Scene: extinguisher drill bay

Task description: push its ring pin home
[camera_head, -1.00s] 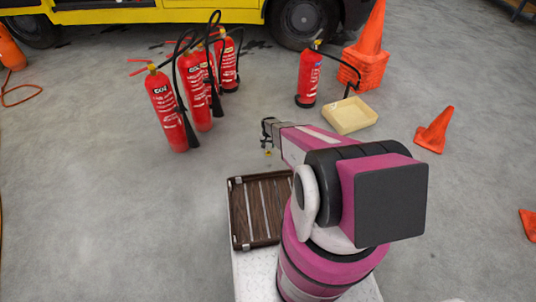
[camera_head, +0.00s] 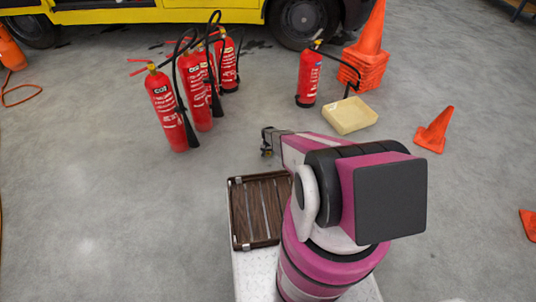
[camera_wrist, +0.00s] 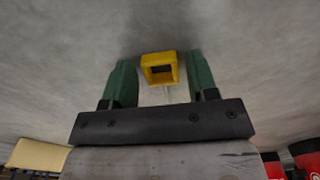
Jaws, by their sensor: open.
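My gripper (camera_head: 266,142) is above the floor, in front of my arm and apart from the extinguishers. In the wrist view its two green fingers (camera_wrist: 160,62) are open. A yellow square ring (camera_wrist: 146,70), with a thin pale pin below it, shows between the fingers; I cannot tell whether they touch it. A cluster of several red extinguishers stands at left, the nearest (camera_head: 165,112) with a black horn. One red extinguisher (camera_head: 308,80) with a black hose stands alone further right. No pin hole can be made out on any of them.
A brown slatted tray (camera_head: 236,215) is beside my arm. A yellow vehicle (camera_head: 160,15) is at the back.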

